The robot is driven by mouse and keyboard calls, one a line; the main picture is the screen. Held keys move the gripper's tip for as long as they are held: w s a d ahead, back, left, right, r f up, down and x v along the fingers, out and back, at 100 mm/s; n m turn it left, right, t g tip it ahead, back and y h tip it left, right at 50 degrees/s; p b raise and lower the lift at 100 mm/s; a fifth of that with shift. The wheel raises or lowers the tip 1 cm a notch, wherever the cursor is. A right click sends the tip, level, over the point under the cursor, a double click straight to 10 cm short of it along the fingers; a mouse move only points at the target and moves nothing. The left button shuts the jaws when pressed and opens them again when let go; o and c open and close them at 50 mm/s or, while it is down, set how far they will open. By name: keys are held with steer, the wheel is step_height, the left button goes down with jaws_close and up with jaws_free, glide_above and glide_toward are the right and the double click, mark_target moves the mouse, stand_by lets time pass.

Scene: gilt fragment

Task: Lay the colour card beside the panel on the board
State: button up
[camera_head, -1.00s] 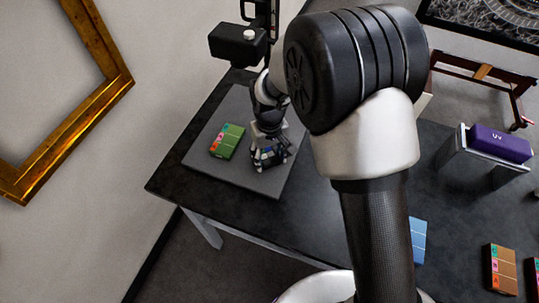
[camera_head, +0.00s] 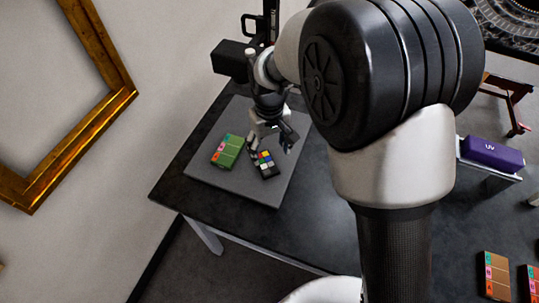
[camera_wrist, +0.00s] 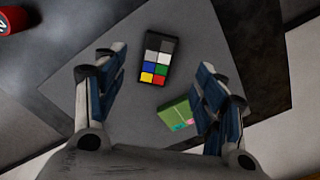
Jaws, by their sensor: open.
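The colour card (camera_head: 265,163), a small dark card with coloured and grey patches, lies flat on the grey board (camera_head: 240,189). It lies just right of the green panel (camera_head: 227,152), with a narrow gap between them. My gripper (camera_head: 268,140) is open above the card. In the wrist view the card (camera_wrist: 156,58) lies beyond and between the spread fingers of my gripper (camera_wrist: 160,92), and nothing is held. The panel (camera_wrist: 178,124) shows there partly behind the right finger.
The board rests on a dark table (camera_head: 170,188). A purple UV box (camera_head: 492,152) sits on a small stand at the right. Brown (camera_head: 494,275) and red (camera_head: 530,283) blocks lie at lower right. A gilt frame (camera_head: 100,103) is at the left wall.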

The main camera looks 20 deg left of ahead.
step_height(320, 180, up, 3)
steer(key=shift+f, duration=0.1)
steer(key=s+d+r+m+t, duration=0.2)
steer(key=s+d+r+m, duration=0.2)
steer(key=d+r, duration=1.1)
steer(key=s+d+r+m+t, duration=0.2)
steer(key=s+d+m, duration=0.2)
steer(key=s+d, duration=0.8)
steer(key=s, duration=0.3)
steer(key=shift+d+t, duration=0.3)
steer(key=shift+d, duration=0.05)
